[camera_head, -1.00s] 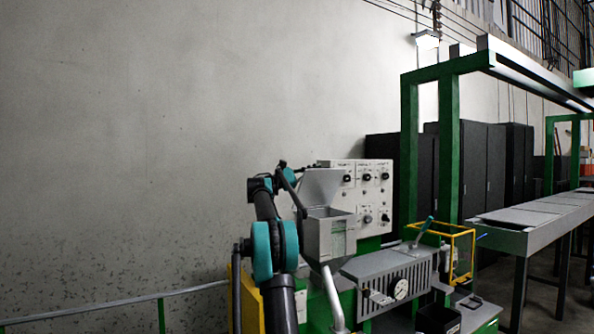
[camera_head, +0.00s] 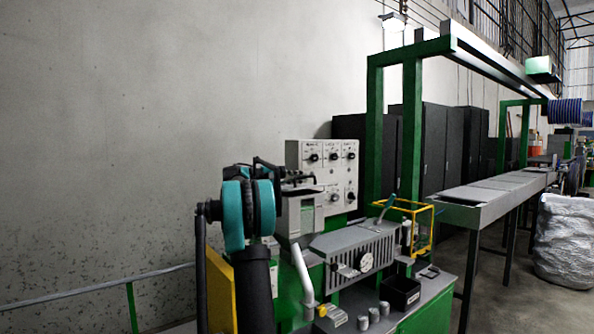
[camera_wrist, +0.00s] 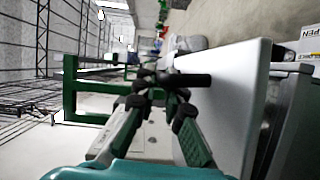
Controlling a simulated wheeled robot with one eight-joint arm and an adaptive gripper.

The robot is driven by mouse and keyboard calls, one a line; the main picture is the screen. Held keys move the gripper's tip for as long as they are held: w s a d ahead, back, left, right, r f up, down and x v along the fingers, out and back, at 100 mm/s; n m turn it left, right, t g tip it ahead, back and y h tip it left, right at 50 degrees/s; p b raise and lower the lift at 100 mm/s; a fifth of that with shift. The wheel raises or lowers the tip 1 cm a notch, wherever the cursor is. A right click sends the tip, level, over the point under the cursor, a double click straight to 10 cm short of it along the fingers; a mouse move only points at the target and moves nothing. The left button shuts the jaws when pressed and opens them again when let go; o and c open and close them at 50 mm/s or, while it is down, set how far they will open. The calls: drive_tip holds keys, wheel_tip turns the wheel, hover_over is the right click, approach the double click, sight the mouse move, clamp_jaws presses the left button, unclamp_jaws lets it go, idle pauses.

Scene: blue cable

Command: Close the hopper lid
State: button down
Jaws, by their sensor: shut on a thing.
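The hopper (camera_head: 304,215) is a grey metal box on the machine. Its lid (camera_head: 301,192) shows as a thin, nearly level plate over the hopper's top; I cannot tell whether it rests fully on the rim. In the wrist view the lid (camera_wrist: 228,95) is a large pale plate beside my gripper. My gripper (camera_head: 300,180) is at the lid in the head view. In the wrist view its fingers (camera_wrist: 165,84) are shut on a short black bar (camera_wrist: 190,80), which looks like the lid's handle.
A white control panel (camera_head: 325,158) with knobs stands close behind the hopper. A grey slotted housing with a gauge (camera_head: 366,262) and a yellow frame (camera_head: 429,212) are to the right.

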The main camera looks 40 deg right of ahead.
drive_tip(key=shift+s+f+m+t, duration=0.2)
drive_tip(key=shift+f+m, duration=0.15)
drive_tip(key=shift+f, duration=0.25)
drive_tip(key=shift+s+f+m+t, duration=0.15)
drive_tip(key=shift+f+m, duration=0.2)
drive_tip(key=shift+f, duration=0.25)
drive_tip(key=shift+y, duration=0.3)
drive_tip(key=c, duration=1.9)
unclamp_jaws()
drive_tip(key=shift+f, duration=0.1)
drive_tip(key=v, duration=1.2)
drive_tip(key=shift+w+a, duration=0.1)
drive_tip(key=shift+a, duration=0.05)
